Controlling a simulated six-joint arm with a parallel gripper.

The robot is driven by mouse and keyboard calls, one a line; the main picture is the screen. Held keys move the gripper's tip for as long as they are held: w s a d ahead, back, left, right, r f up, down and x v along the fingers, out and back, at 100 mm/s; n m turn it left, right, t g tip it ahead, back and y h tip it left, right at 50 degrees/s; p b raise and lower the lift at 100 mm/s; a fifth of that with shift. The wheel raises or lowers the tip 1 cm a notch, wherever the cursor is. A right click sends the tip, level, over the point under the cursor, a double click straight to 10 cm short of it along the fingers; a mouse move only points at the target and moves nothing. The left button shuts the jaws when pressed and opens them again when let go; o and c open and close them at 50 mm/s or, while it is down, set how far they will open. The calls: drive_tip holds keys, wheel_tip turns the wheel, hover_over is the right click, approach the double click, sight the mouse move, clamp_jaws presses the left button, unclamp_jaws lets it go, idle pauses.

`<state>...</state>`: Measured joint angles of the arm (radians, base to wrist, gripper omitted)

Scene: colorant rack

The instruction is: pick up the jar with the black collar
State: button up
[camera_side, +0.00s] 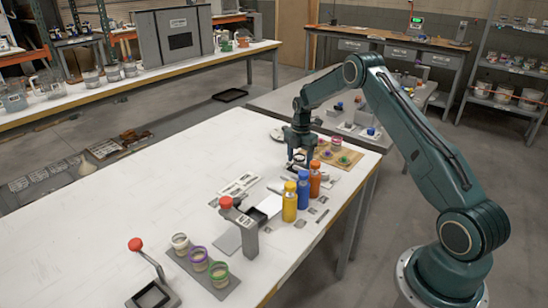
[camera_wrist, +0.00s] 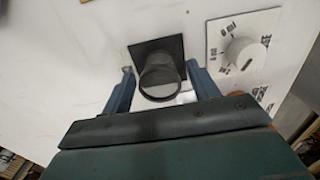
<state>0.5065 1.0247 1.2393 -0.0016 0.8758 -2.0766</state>
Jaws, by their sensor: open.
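My gripper (camera_side: 298,156) points down over the far right part of the white table, with its fingers apart. In the wrist view, a dark round-mouthed vessel (camera_wrist: 160,80), seemingly the jar with the black collar, stands on a black square base (camera_wrist: 158,47). The two blue fingers of my gripper (camera_wrist: 160,72) are on either side of it, with gaps visible. In the side view, a dark ring (camera_side: 299,158) shows under my gripper, small and partly covered.
Yellow (camera_side: 290,203), blue (camera_side: 303,190) and orange (camera_side: 315,182) bottles stand close in front of my gripper. A wooden board (camera_side: 340,164) with colored jars is to the right. A grey rack (camera_side: 218,288) holds white-, purple- and green-collared jars. A dial (camera_wrist: 243,52) lies beside the base.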

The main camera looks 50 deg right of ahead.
idle(0.5)
drive_tip(key=c, duration=1.1)
drive_tip(key=shift+o, duration=0.2)
wheel_tip(320, 180, up, 20)
idle(0.4)
